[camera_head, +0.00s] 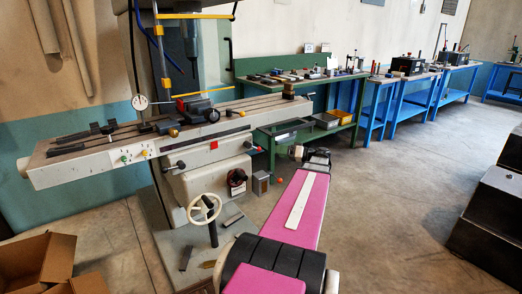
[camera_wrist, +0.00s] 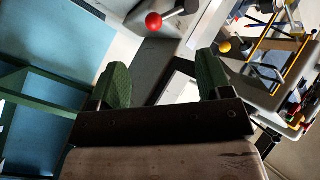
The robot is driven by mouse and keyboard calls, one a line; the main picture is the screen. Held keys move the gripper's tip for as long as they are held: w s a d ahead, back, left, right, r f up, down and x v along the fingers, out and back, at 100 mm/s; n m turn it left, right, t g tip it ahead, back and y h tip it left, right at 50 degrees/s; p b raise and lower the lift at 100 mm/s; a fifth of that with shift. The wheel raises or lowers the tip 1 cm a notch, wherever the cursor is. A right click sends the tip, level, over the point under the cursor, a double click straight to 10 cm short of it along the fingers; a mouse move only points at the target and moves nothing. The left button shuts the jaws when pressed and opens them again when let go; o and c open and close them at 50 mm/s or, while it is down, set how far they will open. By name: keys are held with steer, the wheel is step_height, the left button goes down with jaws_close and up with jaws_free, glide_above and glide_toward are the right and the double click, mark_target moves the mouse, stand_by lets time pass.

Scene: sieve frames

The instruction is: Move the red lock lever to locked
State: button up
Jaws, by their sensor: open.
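A red ball knob (camera_wrist: 153,21) on a short dark lever shows at the top of the wrist view, against the pale machine body. I take it to be the red lock lever; its locked or unlocked position cannot be told. My gripper (camera_wrist: 163,78) is open and empty, with its two green-padded fingers apart. The knob lies beyond the fingertips in the picture, not between them. In the head view my gripper (camera_head: 319,158) is at the far end of my pink arm, right of the milling machine (camera_head: 100,165).
In the head view a handwheel (camera_head: 204,208) juts from the machine's front. A green bench (camera_head: 345,118) with tools stands behind my gripper. Open floor (camera_head: 390,220) lies to the right.

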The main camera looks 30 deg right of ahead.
mark_target(260, 149)
steer(key=x, duration=1)
steer(key=shift+w+a, duration=0.1)
steer(key=shift+w, duration=0.1)
steer(key=c, duration=1.3)
